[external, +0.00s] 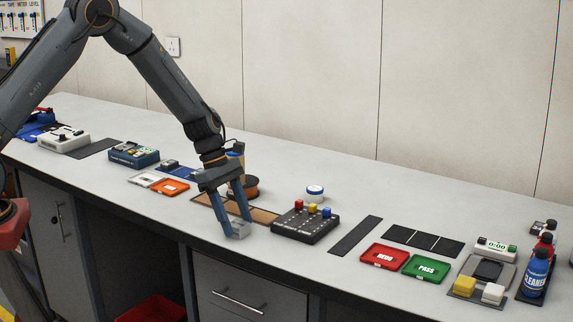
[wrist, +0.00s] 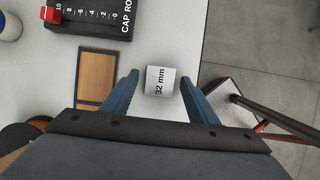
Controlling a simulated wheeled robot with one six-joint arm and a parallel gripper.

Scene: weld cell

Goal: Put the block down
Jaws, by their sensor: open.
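The block (wrist: 159,80) is a small light-grey cube labelled "32 mm" in the wrist view. It rests on the grey worktop near its front edge, and it also shows in the external view (external: 239,229). My gripper (external: 235,232) points down at it with blue fingers. In the wrist view the gripper (wrist: 160,82) is open, with one finger on each side of the block and a visible gap at both sides.
A black rack with coloured knobs (external: 306,222) stands right of the block. Brown wooden pads (external: 262,215) and an orange-brown spool (external: 245,187) lie behind it. Red (external: 384,257) and green (external: 426,267) trays sit farther right. The worktop's front edge is close.

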